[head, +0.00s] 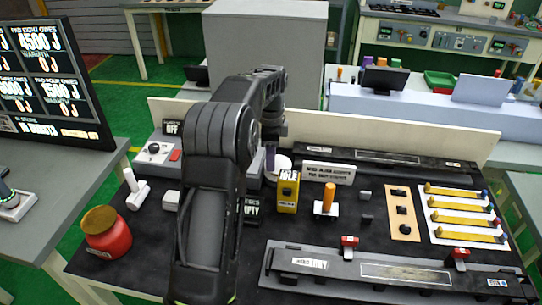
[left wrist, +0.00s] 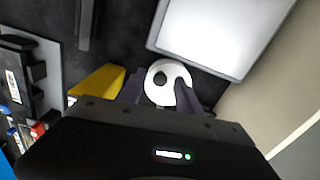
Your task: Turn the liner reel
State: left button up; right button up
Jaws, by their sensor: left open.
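In the left wrist view the gripper (left wrist: 163,97) is open, with one dark finger on each side of the reel's near part. Whether the fingers touch the reel cannot be told. My right gripper is not in view.
An orange-handled post (head: 329,198) is farther right. A pale panel (left wrist: 222,32) lies beside the reel. A red jar (head: 107,236) stands at the front left. A long fixture (head: 340,270) with red clamps crosses the front.

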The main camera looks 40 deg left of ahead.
pick_arm(q)
grip_shut()
dwell(0.5)
